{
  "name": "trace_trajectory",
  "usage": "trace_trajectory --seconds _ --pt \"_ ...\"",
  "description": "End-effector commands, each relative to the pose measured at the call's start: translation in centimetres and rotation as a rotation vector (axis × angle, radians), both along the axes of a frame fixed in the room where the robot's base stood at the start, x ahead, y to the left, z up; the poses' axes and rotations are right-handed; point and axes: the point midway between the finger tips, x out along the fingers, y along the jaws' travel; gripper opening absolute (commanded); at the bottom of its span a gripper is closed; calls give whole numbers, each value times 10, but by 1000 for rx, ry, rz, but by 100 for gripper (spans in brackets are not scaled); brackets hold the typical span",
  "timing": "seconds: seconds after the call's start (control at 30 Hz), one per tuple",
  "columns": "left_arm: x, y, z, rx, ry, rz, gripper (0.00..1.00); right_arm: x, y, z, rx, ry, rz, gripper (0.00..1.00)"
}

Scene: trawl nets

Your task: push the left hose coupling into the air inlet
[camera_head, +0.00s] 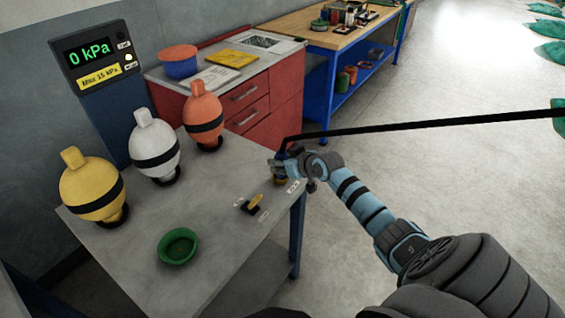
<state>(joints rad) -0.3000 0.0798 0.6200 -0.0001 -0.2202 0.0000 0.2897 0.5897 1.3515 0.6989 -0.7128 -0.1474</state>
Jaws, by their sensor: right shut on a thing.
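My right gripper (291,165) is at the right edge of the grey table (213,190). It is shut on a small part, seemingly the hose coupling (282,156), at the end of a black hose (420,127) running off to the right. A small brass-coloured piece (280,181) shows just under the fingers; whether it belongs to the coupling or the air inlet, and whether they touch, I cannot tell. A small black and yellow fitting (250,204) lies on the table left of the gripper. My left gripper is not in view.
Yellow (88,183), white (151,141) and orange (202,108) floats stand along the back. A green bowl (178,247) sits at the front. A display (90,52) reads 0 kPa. A red cabinet (278,107) stands behind. The table's middle is clear.

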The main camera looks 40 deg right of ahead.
Motion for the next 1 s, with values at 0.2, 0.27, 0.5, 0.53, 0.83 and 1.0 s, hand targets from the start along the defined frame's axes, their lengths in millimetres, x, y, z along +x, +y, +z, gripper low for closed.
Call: trace_trajectory --seconds 0.2,0.27,0.5,0.53,0.83,1.0 --pt "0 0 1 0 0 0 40 0 1 2 3 -2 1 0" --pt "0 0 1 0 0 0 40 0 1 1 3 -2 1 0" --pt "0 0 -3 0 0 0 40 -1 -1 -3 2 -2 -3 0" --pt "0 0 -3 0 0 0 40 -1 -1 -4 2 -2 -3 0" --pt "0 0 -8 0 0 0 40 -2 -2 -9 1 -2 -4 0" --pt "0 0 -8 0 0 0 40 -1 -2 -10 1 -3 -3 42"
